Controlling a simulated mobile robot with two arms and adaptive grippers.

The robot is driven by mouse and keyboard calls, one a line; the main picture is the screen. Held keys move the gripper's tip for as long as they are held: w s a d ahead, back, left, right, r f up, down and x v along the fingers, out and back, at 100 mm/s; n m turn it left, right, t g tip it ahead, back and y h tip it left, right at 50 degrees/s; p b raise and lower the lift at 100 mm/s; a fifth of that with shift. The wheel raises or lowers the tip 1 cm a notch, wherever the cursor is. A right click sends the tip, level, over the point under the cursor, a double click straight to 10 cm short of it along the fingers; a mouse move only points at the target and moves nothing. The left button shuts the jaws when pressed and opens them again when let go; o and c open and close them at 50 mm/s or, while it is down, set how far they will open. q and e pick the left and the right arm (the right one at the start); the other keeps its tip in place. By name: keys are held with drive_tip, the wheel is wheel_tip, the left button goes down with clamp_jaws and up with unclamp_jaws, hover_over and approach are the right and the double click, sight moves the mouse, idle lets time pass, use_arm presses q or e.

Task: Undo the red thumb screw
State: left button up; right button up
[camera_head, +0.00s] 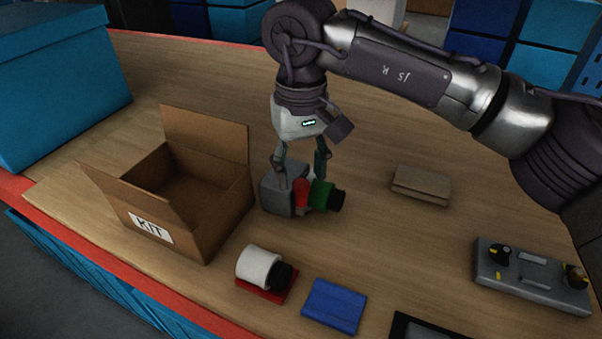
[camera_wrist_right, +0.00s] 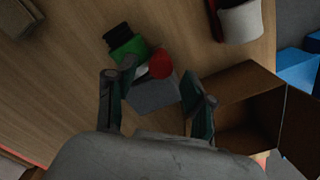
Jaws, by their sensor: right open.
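The red thumb screw (camera_head: 302,192) sits against a grey block (camera_head: 277,193) on the table, beside a green part with a black end (camera_head: 323,195). In the right wrist view the red screw (camera_wrist_right: 160,64) shows as a round red knob above the grey block (camera_wrist_right: 153,94), with the green part (camera_wrist_right: 127,45) at its upper left. My right gripper (camera_head: 302,178) is open, pointing down over the block, its fingers apart on either side of it. In the wrist view the gripper (camera_wrist_right: 160,95) has the block between its fingers. I cannot tell whether a finger touches. My left gripper does not show.
An open cardboard KIT box (camera_head: 200,190) stands close to the left. In front lie a white cylinder with a black end (camera_head: 260,267) on a red base and a blue block (camera_head: 333,306). A tan block (camera_head: 421,185) and a grey knobbed panel (camera_head: 530,276) are to the right.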

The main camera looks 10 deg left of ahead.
sight(301, 182)
wheel_tip(301, 182, up, 10)
drive_tip(key=shift+r, duration=0.25)
idle(0.3)
